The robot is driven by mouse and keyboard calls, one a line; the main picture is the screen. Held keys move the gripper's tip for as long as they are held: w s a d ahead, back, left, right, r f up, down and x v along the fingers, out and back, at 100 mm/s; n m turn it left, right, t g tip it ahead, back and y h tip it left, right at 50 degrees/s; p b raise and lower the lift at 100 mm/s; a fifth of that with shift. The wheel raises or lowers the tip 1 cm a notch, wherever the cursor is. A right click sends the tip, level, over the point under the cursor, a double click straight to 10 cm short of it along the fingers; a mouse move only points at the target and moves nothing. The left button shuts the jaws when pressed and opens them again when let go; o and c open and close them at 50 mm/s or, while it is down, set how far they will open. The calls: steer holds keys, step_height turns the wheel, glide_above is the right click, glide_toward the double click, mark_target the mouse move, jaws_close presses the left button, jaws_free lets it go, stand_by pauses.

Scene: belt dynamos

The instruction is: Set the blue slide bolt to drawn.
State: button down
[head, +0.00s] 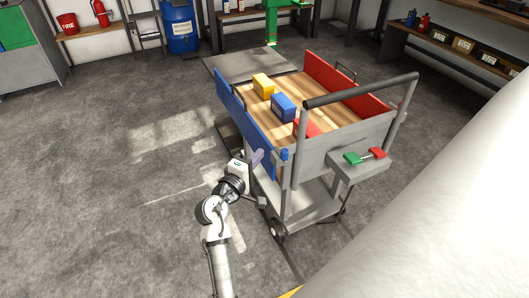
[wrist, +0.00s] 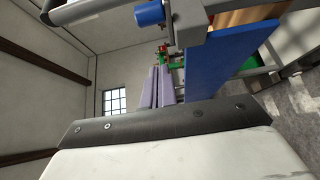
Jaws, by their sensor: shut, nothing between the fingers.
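The cart has a blue side panel (head: 245,112) on its left, which also fills the right of the wrist view (wrist: 222,62). A small blue knob (head: 284,154) sits at the near end of this panel, by the grey corner post. In the wrist view a blue cylinder (wrist: 149,14), which looks like the bolt's knob, shows at the top. My gripper (head: 259,154) has lavender fingers, shut and empty, beside the blue panel and left of the knob, apart from it. The fingers also show in the wrist view (wrist: 160,70), below the cylinder. I cannot tell the bolt's position.
The cart's wooden deck (head: 262,108) carries a yellow box (head: 263,85) and a blue box (head: 284,107). The floor left is clear.

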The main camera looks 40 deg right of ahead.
steer(key=v, duration=0.5)
steer(key=shift+s+b, duration=0.15)
steer(key=shift+b, duration=0.2)
